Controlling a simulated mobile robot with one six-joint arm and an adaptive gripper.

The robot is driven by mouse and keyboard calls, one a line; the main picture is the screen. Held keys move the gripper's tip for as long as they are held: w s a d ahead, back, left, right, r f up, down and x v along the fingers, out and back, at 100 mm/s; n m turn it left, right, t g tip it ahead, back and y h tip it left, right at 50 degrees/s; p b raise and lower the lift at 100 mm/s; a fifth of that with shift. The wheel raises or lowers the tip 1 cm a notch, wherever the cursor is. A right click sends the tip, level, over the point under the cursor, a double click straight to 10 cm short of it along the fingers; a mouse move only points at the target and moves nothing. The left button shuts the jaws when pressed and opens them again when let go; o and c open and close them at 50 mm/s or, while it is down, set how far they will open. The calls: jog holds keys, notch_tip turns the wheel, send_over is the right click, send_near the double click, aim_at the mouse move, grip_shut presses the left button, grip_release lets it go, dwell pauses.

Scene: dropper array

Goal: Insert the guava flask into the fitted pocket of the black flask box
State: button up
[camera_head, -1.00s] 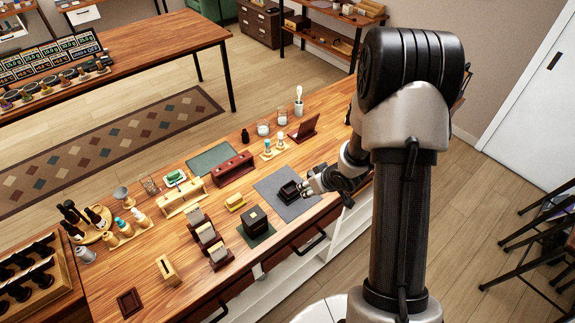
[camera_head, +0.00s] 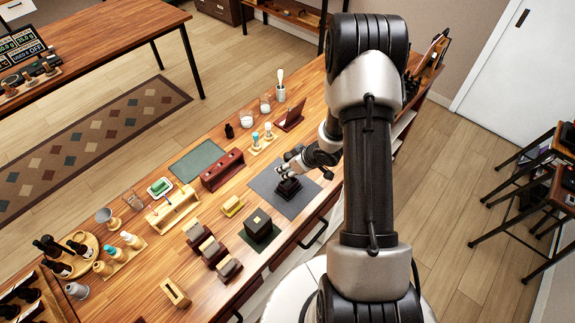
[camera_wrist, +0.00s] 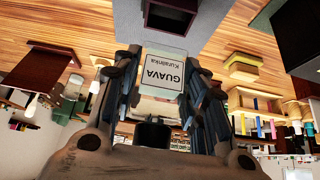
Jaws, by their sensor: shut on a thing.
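The guava flask (camera_wrist: 163,75) has a pale label reading GUAVA and sits between the two fingers of my gripper (camera_wrist: 163,62), which is shut on it. In the head view my gripper (camera_head: 290,166) is over the black flask box (camera_head: 288,190), which stands on a grey mat. The flask is too small and covered to make out there. In the wrist view the black box (camera_wrist: 168,17) shows just past the flask's labelled end.
The grey mat (camera_head: 268,180) is clear around the box. A black cube (camera_head: 257,221) stands on a green mat to the left front. Small jars stand behind.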

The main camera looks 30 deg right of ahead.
jog(key=shift+s+d, duration=0.1)
jog(key=shift+f+b, duration=1.5)
jog(key=shift+f, duration=0.65)
jog(key=shift+f, duration=0.55)
jog(key=o, duration=0.9)
jog(key=shift+r, duration=0.1)
jog(key=shift+r+p, duration=0.45)
jog(key=shift+r, duration=0.15)
